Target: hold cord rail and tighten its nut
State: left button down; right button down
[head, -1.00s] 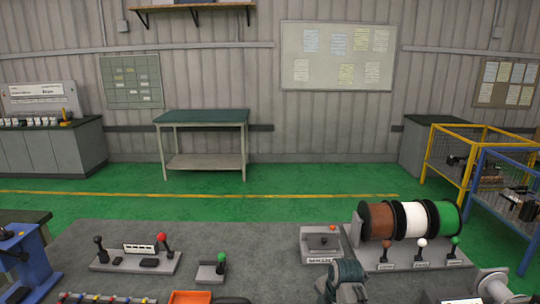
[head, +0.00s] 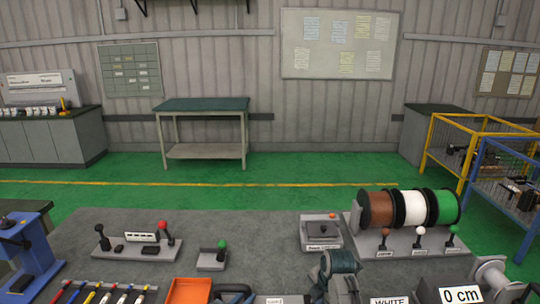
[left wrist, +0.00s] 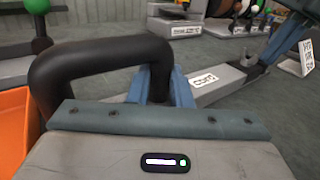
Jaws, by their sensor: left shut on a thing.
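In the left wrist view my left gripper (left wrist: 162,88) is shut, its blue fingers on either side of one leg of a thick black handle (left wrist: 100,57). The handle also shows at the bottom edge of the head view (head: 234,291), right of the orange bin. A grey rail (left wrist: 232,76) with a small white label lies just beyond the fingers. A teal-and-grey part, apparently my right gripper (head: 340,268), is over the bench right of centre; its fingertips are not clear. I cannot make out the nut.
The orange bin (head: 188,291) is close on the left, beside several coloured leads (head: 105,293). Behind stand a green-knobbed lever (head: 222,247), a grey box (head: 320,232) and brown, white and green spools (head: 410,208). A "0 cm" display (head: 460,296) is at right.

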jog(key=shift+s, duration=0.15)
dwell(0.3)
jog(key=shift+s, duration=0.25)
jog(key=shift+w+a+v, duration=0.1)
jog(key=shift+w+v, duration=0.1)
jog(key=shift+v, duration=0.75)
jog(key=shift+w+a+v, duration=0.15)
jog(key=shift+w+v, duration=0.05)
jog(key=shift+v, duration=0.8)
jog(key=shift+w+a+v, duration=0.1)
jog(key=shift+w+v, duration=0.1)
jog(key=shift+v, duration=0.75)
jog(key=shift+r, duration=0.2)
pick_arm(q)
jog(key=c, duration=1.2)
grip_release()
jog(key=shift+c, duration=0.2)
